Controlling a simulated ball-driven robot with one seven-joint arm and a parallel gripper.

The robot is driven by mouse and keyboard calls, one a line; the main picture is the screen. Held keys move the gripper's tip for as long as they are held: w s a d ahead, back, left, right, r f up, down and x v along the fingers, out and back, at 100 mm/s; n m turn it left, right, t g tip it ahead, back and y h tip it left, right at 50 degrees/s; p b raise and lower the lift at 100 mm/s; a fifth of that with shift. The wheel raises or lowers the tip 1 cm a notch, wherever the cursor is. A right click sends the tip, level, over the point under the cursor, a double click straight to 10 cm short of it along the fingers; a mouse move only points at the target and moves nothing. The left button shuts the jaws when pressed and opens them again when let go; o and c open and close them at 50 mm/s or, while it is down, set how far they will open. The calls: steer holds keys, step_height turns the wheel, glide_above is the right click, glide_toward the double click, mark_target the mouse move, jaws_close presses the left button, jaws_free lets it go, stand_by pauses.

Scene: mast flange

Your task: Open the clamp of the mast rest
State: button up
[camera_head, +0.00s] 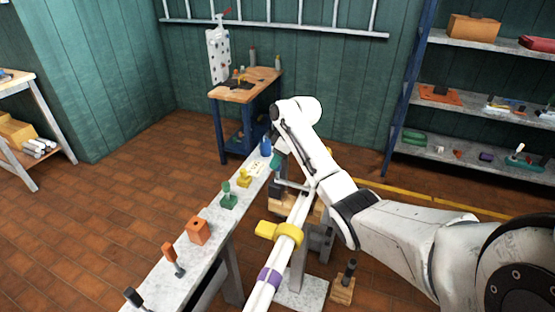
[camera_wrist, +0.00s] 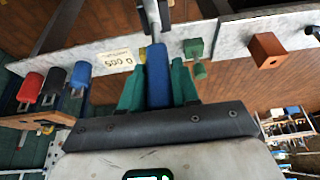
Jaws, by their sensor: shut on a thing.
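My gripper (camera_wrist: 158,85) has teal fingers and is shut on a blue handle (camera_wrist: 157,72). In the wrist view a grey metal lever (camera_wrist: 151,18) runs from the handle toward the top edge. In the head view my gripper (camera_head: 277,161) is low beside the far end of the narrow bench, and my arm hides part of it. The pale mast (camera_head: 294,217) slants across the head view, with a yellow collar (camera_head: 291,232) and a purple band (camera_head: 270,276) on it. Whether the clamp is open cannot be seen.
The narrow bench (camera_head: 182,243) carries an orange block (camera_head: 199,230), a green piece (camera_head: 228,197), a yellow piece (camera_head: 244,178) and hand tools. A wooden workbench (camera_head: 245,92) stands behind, and shelves (camera_head: 475,94) stand at the right. Floor left of the bench is free.

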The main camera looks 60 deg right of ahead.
jaws_close()
